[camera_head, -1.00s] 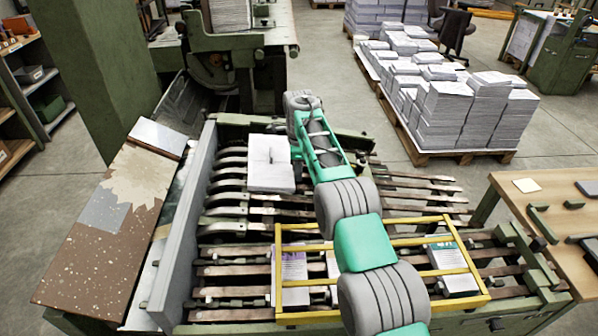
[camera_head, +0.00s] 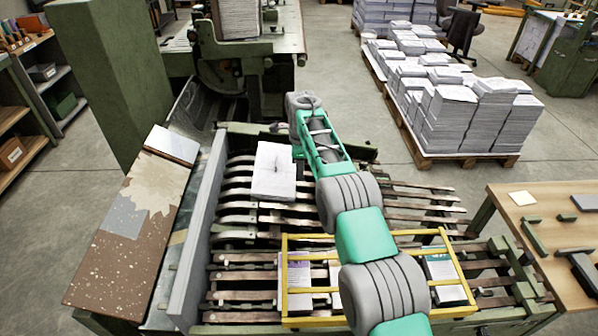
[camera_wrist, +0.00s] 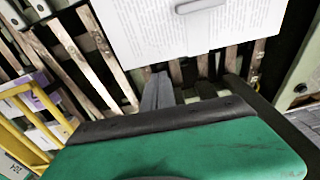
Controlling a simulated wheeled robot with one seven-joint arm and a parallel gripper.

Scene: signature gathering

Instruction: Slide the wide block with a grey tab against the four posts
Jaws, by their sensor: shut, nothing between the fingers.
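The wide block (camera_head: 273,182) is a white stack of pages lying on the slatted bed, left of my arm's far end. Its small grey tab shows on top, and the tab is also at the top edge of the wrist view (camera_wrist: 192,6). The block's printed face (camera_wrist: 150,32) fills the top middle of the wrist view. My gripper (camera_wrist: 158,80) is shut and empty, its grey fingers just short of the block's near edge in that picture. The fingers are hidden in the head view. I cannot clearly pick out the four posts.
A yellow frame (camera_head: 311,290) with several smaller blocks inside stands on the near part of the bed, partly behind my arm. A grey wall (camera_head: 200,235) borders the bed's left side. A wooden table (camera_head: 520,205) stands at the right.

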